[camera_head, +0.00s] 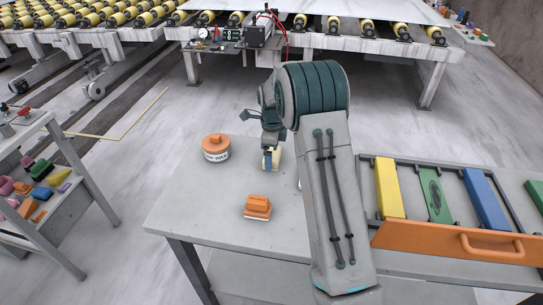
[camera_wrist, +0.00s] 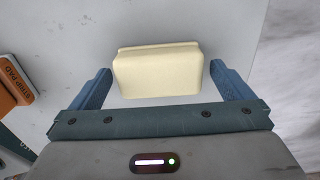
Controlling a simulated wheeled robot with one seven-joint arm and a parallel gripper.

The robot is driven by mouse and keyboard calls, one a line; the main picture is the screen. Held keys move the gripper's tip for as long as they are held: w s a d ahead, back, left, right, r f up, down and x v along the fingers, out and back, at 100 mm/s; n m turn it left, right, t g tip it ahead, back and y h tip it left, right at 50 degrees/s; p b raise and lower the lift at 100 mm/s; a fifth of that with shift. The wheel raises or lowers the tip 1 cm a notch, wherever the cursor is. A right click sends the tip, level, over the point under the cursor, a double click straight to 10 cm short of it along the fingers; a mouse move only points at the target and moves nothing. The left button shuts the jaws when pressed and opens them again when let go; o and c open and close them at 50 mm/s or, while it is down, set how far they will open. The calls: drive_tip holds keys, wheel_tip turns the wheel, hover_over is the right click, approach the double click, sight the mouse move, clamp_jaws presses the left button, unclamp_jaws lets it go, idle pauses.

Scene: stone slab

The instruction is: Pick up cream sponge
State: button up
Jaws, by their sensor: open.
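The cream sponge (camera_wrist: 158,72) lies on the grey table, a pale rounded block. In the wrist view it sits between the two blue fingers of my gripper (camera_wrist: 160,88), with a visible gap on each side. My gripper is open and not touching it in that view. In the head view, my gripper (camera_head: 271,160) points down over the table, and only a small cream part of the sponge (camera_head: 276,158) shows beside the fingers. The rest is hidden by my gripper and arm.
An orange-handled pad (camera_head: 257,207) and a round tub with an orange lid (camera_head: 215,148) stand on the table (camera_head: 190,215) near the gripper. An orange-fronted tray (camera_head: 440,240) with coloured blocks is at the right. A cluttered side shelf stands at the left.

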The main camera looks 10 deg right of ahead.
sight(274, 152)
drive_tip(key=shift+f, duration=0.35)
drive_tip(key=c, duration=0.9)
drive_tip(key=shift+r, duration=0.1)
drive_tip(key=r, duration=0.3)
drive_tip(key=r+b, duration=0.1)
drive_tip(key=shift+d+r, duration=0.15)
drive_tip(key=shift+d, duration=0.2)
drive_tip(key=d+r, duration=0.2)
drive_tip(key=d, duration=0.1)
drive_tip(key=d+r, duration=0.2)
drive_tip(key=d, duration=0.2)
drive_tip(key=d+r+b, duration=0.1)
drive_tip(key=d+r, duration=0.1)
drive_tip(key=d, duration=0.2)
drive_tip(key=shift+w+r, duration=0.3)
drive_tip(key=shift+w, duration=0.05)
